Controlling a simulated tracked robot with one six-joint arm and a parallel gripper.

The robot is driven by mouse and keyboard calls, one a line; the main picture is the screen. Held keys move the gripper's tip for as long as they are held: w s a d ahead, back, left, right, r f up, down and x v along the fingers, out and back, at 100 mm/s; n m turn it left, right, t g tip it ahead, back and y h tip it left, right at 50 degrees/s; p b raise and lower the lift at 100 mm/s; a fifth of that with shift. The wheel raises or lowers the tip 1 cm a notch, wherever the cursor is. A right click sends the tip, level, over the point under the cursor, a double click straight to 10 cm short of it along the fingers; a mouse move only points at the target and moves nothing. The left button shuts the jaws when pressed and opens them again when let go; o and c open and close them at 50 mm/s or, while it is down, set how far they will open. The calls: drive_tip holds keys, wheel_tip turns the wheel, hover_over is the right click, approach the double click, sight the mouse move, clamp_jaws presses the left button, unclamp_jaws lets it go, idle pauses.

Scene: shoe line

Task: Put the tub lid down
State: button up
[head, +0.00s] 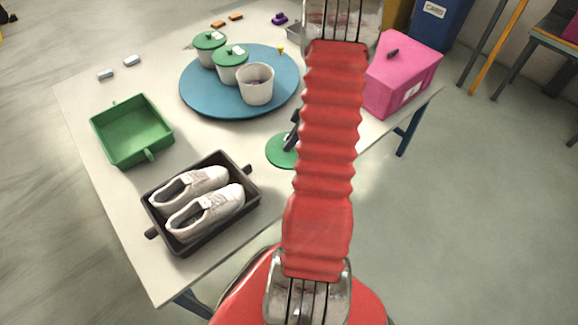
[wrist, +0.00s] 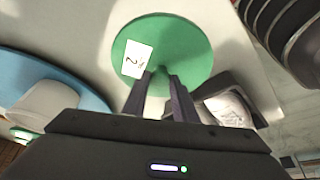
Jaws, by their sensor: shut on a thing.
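The green round tub lid (head: 280,153) is at the table's front part, between the blue turntable and the shoe tray. In the wrist view the lid (wrist: 190,40) faces me with a white label marked 2. My gripper (wrist: 162,78) is shut on the lid's knob, which the fingers mostly hide. In the head view my gripper (head: 292,132) is partly behind my red arm. I cannot tell whether the lid touches the table. A white open tub (head: 256,88) stands on the turntable (head: 200,98), beside two tubs with green lids (head: 231,57) (head: 209,40).
A dark tray (head: 245,200) with two white shoes (head: 205,210) is at the near side. A green tray (head: 130,150) is at the left, a pink box (head: 400,80) at the right. Bare table (head: 195,140) shows between the green tray and the lid.

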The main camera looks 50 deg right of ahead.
drive_tip(key=shift+f, duration=0.1)
drive_tip(key=shift+f, duration=3)
drive_tip(key=shift+f, duration=1.9)
drive_tip(key=o, duration=1)
drive_tip(key=shift+o, duration=0.2)
